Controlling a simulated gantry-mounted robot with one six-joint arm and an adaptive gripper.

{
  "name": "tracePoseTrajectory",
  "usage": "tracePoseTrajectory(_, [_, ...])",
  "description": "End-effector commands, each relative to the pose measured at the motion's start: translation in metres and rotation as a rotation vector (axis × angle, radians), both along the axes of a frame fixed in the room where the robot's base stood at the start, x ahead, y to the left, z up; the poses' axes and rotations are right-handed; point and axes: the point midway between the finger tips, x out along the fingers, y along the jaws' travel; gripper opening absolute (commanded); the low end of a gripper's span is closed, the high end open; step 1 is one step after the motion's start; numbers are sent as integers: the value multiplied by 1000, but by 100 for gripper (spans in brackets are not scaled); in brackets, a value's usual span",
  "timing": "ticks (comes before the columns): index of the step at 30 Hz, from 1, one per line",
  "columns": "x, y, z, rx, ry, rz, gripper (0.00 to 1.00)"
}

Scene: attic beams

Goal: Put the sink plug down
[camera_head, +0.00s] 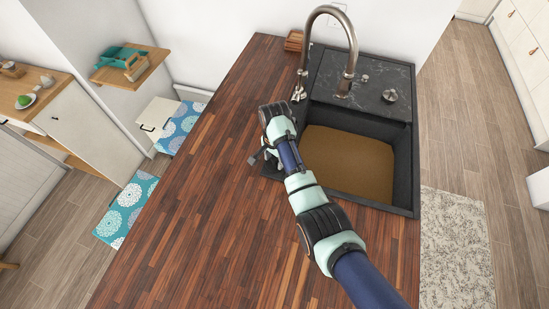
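My gripper (256,158) is over the wooden counter just left of the sink (416,160). Only part of its fingers shows past my wrist, so I cannot tell whether it is open or shut, or whether it holds anything. The black sink is set into the counter, and a flat brown surface fills the visible bottom of its basin. A small round metal piece (390,95) sits on the dark ledge behind the basin, right of the faucet. It may be the sink plug or its knob; I cannot tell. My gripper is well apart from it.
A tall curved faucet (350,62) rises behind the basin. The wooden counter (190,190) is clear left of my arm. A wooden block (294,41) stands at its back edge. A shelf (132,70) is at the left wall, and a rug (457,245) lies right.

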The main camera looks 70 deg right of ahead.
Motion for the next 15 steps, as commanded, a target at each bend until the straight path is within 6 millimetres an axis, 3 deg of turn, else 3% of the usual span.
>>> tracePoseTrajectory(9, [0,0,9,-1,-1,0,49])
tracePoseTrajectory(15, [1,-1,53,-4,-4,0,49])
